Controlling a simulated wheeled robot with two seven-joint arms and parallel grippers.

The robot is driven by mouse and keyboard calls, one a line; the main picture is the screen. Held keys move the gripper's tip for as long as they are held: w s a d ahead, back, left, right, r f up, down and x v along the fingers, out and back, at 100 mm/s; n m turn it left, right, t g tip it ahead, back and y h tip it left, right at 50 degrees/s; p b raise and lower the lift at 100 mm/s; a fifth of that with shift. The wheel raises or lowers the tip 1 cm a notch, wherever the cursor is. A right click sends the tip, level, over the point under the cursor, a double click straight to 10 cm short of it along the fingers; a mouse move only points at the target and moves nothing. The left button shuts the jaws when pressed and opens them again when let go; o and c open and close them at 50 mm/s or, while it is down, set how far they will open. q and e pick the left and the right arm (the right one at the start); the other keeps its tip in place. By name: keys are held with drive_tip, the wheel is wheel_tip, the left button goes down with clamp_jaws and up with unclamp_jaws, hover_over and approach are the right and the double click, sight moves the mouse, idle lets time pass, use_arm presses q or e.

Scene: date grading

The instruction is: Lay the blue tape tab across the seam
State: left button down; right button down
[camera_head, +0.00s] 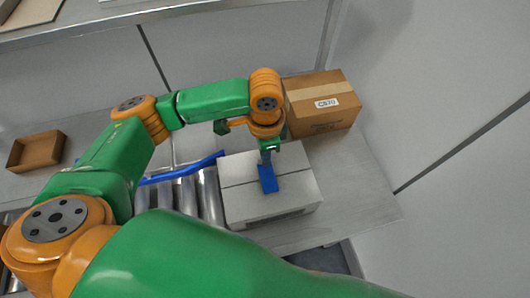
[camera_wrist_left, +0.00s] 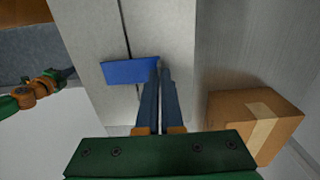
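The blue tape tab (camera_head: 268,180) lies over the dark seam on top of a pale grey box (camera_head: 295,194), crossing it. In the left wrist view the tab (camera_wrist_left: 129,72) covers part of the seam, and its right end is at my fingertips. I cannot tell whether it presses flat on the box. My left gripper (camera_head: 265,157) is above the box; its fingers (camera_wrist_left: 160,66) are close together on the tab's end. My right arm shows small at the left of the wrist view; its fingers are too small to read.
A brown taped carton (camera_head: 320,118) stands behind the box, close to its right. Steel rollers (camera_head: 186,195) with a blue rail lie to the left. An empty brown tray (camera_head: 35,150) sits at the far left. Bare table (camera_head: 365,195) shows to the right.

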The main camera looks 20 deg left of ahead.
use_arm(q)
drive_tip(key=shift+f, duration=0.15)
drive_tip(key=c, duration=1)
unclamp_jaws()
drive_tip(key=shift+c, duration=0.6)
wheel_tip(320, 180, up, 5)
drive_tip(key=p, duration=0.7)
drive_tip(key=shift+r, duration=1)
